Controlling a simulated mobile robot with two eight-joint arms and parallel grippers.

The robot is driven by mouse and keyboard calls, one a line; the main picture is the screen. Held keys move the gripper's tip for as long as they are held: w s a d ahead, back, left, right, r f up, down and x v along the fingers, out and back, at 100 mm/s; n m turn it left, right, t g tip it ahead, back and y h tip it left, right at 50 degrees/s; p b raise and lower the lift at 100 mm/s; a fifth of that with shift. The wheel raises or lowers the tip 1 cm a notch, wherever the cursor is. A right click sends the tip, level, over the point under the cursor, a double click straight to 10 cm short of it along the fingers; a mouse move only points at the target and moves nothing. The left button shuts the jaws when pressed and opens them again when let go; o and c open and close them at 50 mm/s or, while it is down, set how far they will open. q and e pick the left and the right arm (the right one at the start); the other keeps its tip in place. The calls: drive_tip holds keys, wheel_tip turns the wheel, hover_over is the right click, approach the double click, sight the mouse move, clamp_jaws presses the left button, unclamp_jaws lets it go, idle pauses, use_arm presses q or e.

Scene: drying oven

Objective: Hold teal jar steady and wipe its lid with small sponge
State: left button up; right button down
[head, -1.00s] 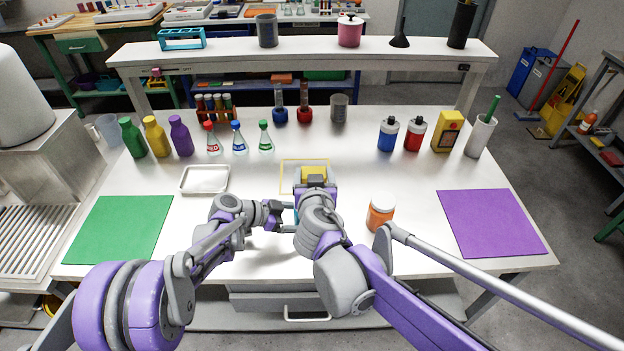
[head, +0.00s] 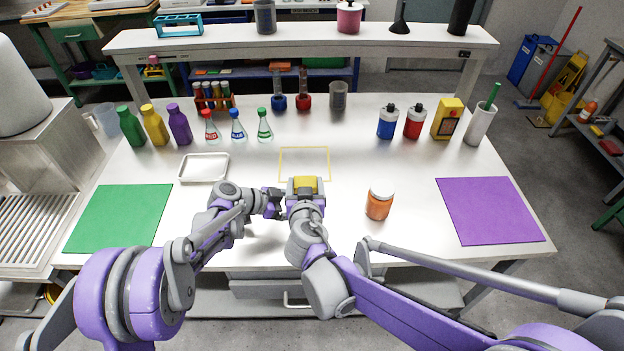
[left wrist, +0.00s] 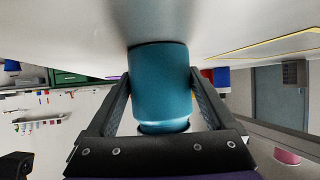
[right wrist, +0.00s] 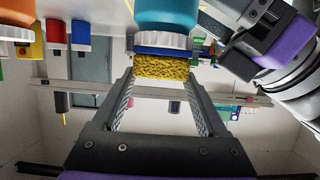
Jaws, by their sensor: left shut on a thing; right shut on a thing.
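The teal jar (left wrist: 160,85) is between the fingers of my left gripper (left wrist: 160,100), which is shut on its sides. The sponge appears to touch the lid. In the head view the sponge (head: 304,184) shows above my right wrist, and the jar is hidden behind my arms.
A yellow outline (head: 305,150) on the table lies just beyond the sponge. An orange jar (head: 379,203) stands to the right. A white tray (head: 203,155) and a green mat (head: 118,218) lie left, a purple mat (head: 490,210) right. Bottles and flasks stand farther back.

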sight(313, 185)
drive_tip(key=shift+a+r, duration=0.1)
drive_tip(key=shift+a, duration=0.85)
drive_tip(key=shift+d, duration=0.9)
drive_tip(key=shift+w+d, duration=0.1)
drive_tip(key=shift+d, duration=1.05)
drive_tip(key=shift+a+r, duration=0.15)
drive_tip(key=shift+r, duration=3.8)
